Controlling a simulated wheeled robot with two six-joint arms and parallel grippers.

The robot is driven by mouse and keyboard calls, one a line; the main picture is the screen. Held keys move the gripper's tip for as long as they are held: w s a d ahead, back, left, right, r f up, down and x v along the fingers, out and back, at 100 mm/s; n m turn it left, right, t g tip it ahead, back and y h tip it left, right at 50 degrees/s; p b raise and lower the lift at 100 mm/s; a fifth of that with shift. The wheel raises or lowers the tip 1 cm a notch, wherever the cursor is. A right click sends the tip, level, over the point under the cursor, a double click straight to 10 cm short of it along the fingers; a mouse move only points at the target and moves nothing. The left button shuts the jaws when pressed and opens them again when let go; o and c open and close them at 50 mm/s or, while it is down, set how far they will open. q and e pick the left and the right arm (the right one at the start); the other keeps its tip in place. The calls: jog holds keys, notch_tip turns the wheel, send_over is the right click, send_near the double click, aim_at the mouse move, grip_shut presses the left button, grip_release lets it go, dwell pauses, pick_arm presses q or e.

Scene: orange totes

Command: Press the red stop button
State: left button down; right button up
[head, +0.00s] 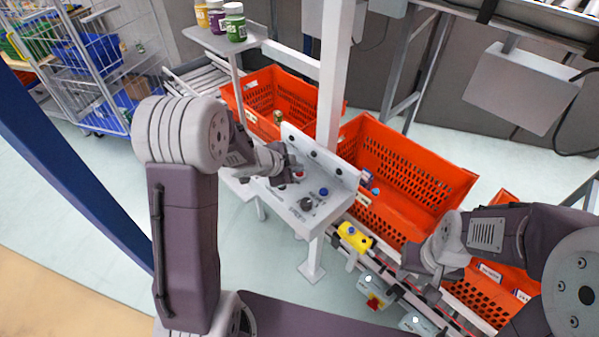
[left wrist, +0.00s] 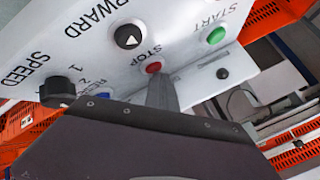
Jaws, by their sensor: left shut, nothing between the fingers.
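The red stop button (left wrist: 153,67) sits on the white control panel (left wrist: 190,50), below the word STOP. In the left wrist view my left gripper (left wrist: 162,92) is shut and empty. Its fingertips appear at the lower edge of the red button; I cannot tell whether they touch it. In the head view my left gripper (head: 292,172) is over the panel (head: 325,205), and a bit of the red button (head: 299,174) shows beside it. My right gripper (head: 408,275) is low at the right, over the conveyor edge; its fingers are too unclear to read.
Orange totes (head: 420,165) stand behind the panel. A white post (head: 333,80) rises beside it.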

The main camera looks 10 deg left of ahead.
aim_at(298, 175)
dwell(0.4)
pick_arm(q)
jog(key=shift+r+p, duration=0.8)
jog(key=shift+p, duration=0.15)
notch_tip(298, 175, up, 5)
jog(key=p, duration=0.5)
dwell(0.4)
